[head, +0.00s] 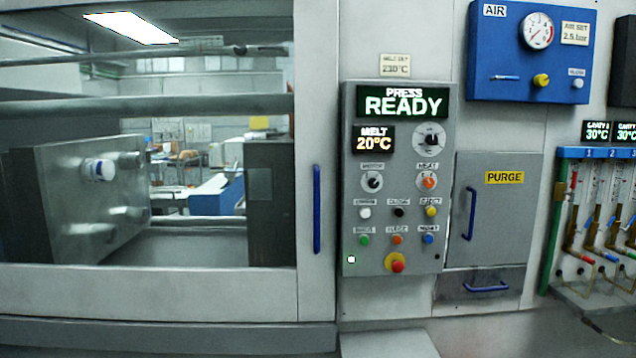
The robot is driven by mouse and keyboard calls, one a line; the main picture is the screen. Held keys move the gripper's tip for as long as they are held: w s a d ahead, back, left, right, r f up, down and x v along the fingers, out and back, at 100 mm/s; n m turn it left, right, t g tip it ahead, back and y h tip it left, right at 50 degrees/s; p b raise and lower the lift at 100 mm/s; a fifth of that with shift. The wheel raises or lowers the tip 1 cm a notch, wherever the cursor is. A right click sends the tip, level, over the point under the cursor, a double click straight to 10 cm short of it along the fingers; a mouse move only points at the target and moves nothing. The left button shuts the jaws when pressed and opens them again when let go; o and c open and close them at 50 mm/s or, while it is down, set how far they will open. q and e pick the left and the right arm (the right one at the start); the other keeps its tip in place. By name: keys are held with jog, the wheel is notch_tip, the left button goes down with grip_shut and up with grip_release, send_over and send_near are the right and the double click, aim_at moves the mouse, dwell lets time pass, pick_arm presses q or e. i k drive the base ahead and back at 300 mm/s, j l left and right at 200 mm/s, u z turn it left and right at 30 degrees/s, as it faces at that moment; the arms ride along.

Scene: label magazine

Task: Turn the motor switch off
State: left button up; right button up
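The motor switch (372,182) is a small dark rotary knob on a light round plate, under a small label that seems to read MOTOR. It sits on the left side of the grey control panel (350,222). The knob has a pale pointer mark, but it is too small to tell its setting surely. The panel's green display (403,103) reads PRESS READY, and the display below it (374,139) reads MELT 20°C. Neither of my grippers is in the head view.
An orange heat knob (429,182) is right of the motor switch, with a larger dark dial (430,140) above it. Several push buttons and a red emergency button (397,263) are below. A blue vertical handle (317,209) is left of the panel; a purge door (497,225) is right.

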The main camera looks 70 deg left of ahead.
aim_at(372, 183)
jog(key=u, duration=1.85)
